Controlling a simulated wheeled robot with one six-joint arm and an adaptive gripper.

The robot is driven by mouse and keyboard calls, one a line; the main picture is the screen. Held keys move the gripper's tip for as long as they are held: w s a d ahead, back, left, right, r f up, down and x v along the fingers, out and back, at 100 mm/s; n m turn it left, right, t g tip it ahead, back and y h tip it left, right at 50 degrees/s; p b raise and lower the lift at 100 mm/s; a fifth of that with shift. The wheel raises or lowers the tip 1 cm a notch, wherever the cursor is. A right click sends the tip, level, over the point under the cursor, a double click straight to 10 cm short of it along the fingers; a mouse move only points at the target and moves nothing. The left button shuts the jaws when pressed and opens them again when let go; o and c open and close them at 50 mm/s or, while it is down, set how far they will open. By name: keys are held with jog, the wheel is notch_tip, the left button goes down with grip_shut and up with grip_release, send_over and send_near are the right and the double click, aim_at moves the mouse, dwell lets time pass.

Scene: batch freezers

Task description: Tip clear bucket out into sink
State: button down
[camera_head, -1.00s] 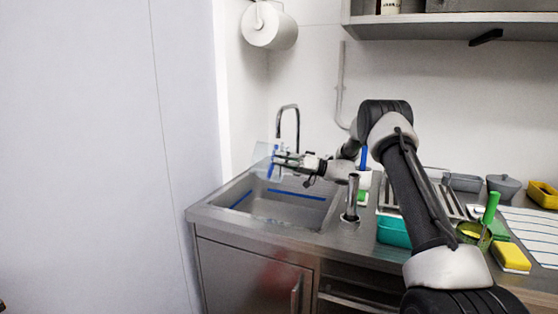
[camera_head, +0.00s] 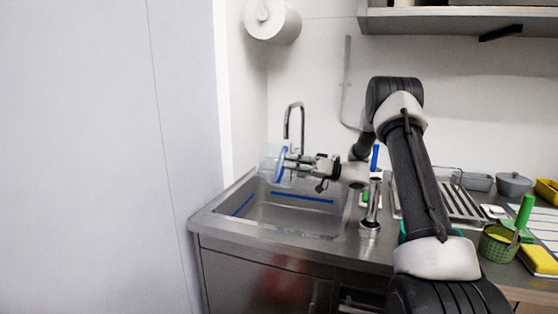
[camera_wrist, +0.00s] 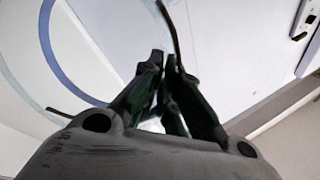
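The clear bucket (camera_head: 271,168) is see-through with a blue band and hangs over the left back part of the steel sink (camera_head: 262,232). It looks tilted over on its side; its contents cannot be made out. My gripper (camera_head: 292,163) reaches in from the right and is shut on the bucket's edge. In the wrist view my gripper's dark fingers (camera_wrist: 160,62) are close together, and the bucket's blue band (camera_wrist: 50,50) curves at the left. Exactly how the fingers meet the bucket is hard to see.
The curved tap (camera_head: 293,125) stands behind the bucket, close to it. Blue strips (camera_head: 302,197) mark the sink's inside. A steel cylinder (camera_head: 371,205) stands right of the sink. A green basket (camera_head: 497,245) and yellow sponge (camera_head: 541,259) lie farther right. A wall borders the left.

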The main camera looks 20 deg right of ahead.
aim_at(258, 171)
jog(key=shift+a+r+h, duration=0.1)
jog(key=shift+a+h, duration=0.2)
jog(key=shift+a, duration=0.1)
jog(key=shift+w+a+g+h, duration=0.25)
jog(key=shift+a+g+h, duration=0.15)
jog(key=shift+a+h, duration=0.5)
jog(key=a+r+h, duration=0.1)
jog(key=a+h, duration=0.1)
jog(key=w+a+r+g+h, duration=0.1)
jog(key=a+r+h, duration=0.1)
jog(key=a+r+g+h, duration=0.1)
jog(key=a+h, duration=0.1)
jog(key=shift+w+a+r+n+h, duration=0.1)
jog(key=shift+w+r+n+h, duration=0.1)
jog(key=shift+r+n+h, duration=0.15)
jog(key=shift+w+a+f+n+g+h, duration=0.1)
jog(key=shift+a+f+g+h, duration=0.45)
jog(key=shift+h, duration=1.35)
jog(key=shift+w+a+f+n+g+h, duration=0.15)
jog(key=shift+f+g+h, duration=0.45)
jog(key=shift+h, duration=1.25)
jog(key=shift+a+f+g+h, duration=0.35)
jog(key=shift+f+h, duration=0.55)
jog(key=shift+h, duration=1)
jog(key=shift+a, duration=0.1)
